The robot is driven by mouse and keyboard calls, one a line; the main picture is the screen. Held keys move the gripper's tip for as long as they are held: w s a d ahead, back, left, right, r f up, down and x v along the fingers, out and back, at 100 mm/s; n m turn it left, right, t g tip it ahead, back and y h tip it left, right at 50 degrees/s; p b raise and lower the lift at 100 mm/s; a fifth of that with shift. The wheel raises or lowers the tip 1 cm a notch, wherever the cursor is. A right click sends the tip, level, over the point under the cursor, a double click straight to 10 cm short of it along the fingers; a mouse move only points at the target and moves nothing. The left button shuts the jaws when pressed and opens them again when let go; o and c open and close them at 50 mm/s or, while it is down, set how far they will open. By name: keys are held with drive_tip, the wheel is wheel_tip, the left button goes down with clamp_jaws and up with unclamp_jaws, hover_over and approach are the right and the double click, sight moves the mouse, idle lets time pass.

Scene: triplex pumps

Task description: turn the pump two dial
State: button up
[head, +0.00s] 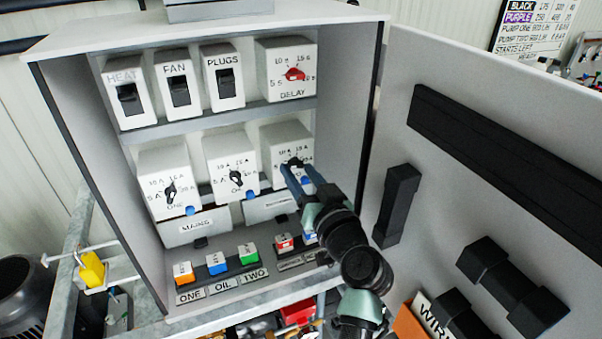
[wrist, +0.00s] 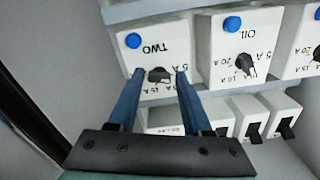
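The pump two dial is a black knob on a white box marked TWO in the wrist view (wrist: 159,75), where the picture is upside down. In the head view the box (head: 287,137) is the right one of the middle row, and its knob (head: 295,162) is partly hidden by my gripper. My gripper (head: 298,172) reaches the box from the lower right. In the wrist view its two blue fingers (wrist: 160,73) are apart, one on each side of the knob. I cannot tell whether they touch it.
The OIL dial box (head: 230,160) and ONE dial box (head: 168,182) stand left of it. The DELAY box (head: 287,68) is above, beside the PLUGS switch (head: 224,77). Coloured buttons (head: 216,263) sit below. The open cabinet door (head: 450,180) stands right of my arm.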

clamp_jaws()
